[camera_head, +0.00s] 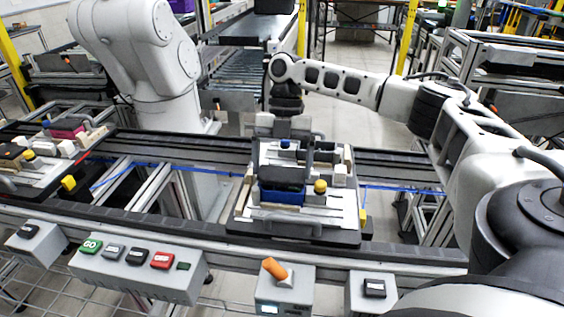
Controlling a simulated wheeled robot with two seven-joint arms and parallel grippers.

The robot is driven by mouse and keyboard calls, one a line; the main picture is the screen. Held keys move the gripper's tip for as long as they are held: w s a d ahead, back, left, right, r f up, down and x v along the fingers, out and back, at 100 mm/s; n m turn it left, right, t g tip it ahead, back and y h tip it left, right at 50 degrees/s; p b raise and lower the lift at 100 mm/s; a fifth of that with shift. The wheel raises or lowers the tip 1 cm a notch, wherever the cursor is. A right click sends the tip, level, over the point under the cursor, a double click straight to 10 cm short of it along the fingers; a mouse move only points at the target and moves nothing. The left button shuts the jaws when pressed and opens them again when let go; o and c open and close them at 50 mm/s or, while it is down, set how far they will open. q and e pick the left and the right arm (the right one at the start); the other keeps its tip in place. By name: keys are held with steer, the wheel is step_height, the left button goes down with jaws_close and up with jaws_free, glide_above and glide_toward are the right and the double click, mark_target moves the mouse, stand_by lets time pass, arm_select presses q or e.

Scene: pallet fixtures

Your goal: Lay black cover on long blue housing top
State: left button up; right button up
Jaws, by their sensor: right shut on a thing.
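The long blue housing (282,193) sits on the pallet in the middle of the conveyor. A black cover (283,173) shows at the top of the blue housing; whether it rests flat on it or is held just above is too small to tell. My right gripper (287,138) comes in from the back right and points down over the back of this pallet. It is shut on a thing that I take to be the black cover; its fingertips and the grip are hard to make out. My left gripper is not in view.
The pallet (265,226) also carries a yellow knob (320,186), a blue knob (285,144) and pale blocks. Another pallet with a pink housing (68,130) stands at left. A white robot arm (140,50) stands behind the conveyor. Button boxes (140,262) line the front edge.

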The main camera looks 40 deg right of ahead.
steer(key=shift+f, duration=0.65)
stand_by(0.4)
steer(key=o, duration=0.7)
steer(key=v, duration=1.6)
steer(key=shift+a, duration=0.1)
steer(key=shift+s, duration=0.1)
